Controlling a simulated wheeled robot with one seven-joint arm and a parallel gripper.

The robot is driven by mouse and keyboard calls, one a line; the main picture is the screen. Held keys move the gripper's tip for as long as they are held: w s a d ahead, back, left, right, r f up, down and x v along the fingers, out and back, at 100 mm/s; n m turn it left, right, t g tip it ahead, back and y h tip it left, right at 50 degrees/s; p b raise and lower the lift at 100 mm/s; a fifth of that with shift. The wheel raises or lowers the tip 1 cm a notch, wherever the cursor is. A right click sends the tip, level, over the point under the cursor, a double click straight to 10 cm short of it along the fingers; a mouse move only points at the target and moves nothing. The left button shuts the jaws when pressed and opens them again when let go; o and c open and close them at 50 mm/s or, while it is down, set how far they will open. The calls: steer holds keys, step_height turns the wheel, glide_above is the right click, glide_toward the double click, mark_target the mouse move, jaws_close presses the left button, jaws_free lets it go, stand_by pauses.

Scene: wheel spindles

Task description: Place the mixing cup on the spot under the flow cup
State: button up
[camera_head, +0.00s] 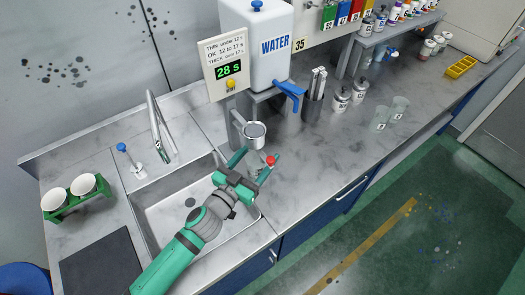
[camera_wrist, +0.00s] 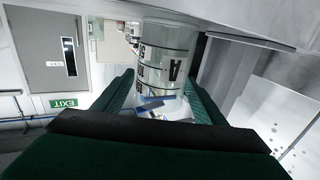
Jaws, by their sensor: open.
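The mixing cup (camera_wrist: 160,62), clear with dark scale marks and a letter A, shows upside down in the wrist view, between the two green fingers of my gripper (camera_head: 255,162). The fingers are open, one on each side of the cup. Something blue shows at the cup's near end. In the head view my gripper is low beside the metal flow cup (camera_head: 255,131), and the mixing cup is hard to make out there. The spot under the flow cup is not clearly visible. A red knob (camera_head: 270,160) shows by the fingertips.
The sink (camera_head: 180,215) lies under my arm. The water tank (camera_head: 257,45) and a timer display (camera_head: 230,70) reading 28 s stand behind the flow cup. Two clear cups (camera_head: 399,107) stand farther right. The counter (camera_head: 310,160) right of my gripper is bare.

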steer(key=v, duration=0.9)
steer(key=shift+s+a, duration=0.25)
steer(key=shift+s, duration=0.05)
steer(key=shift+s+a, duration=0.1)
steer(key=shift+s, duration=0.05)
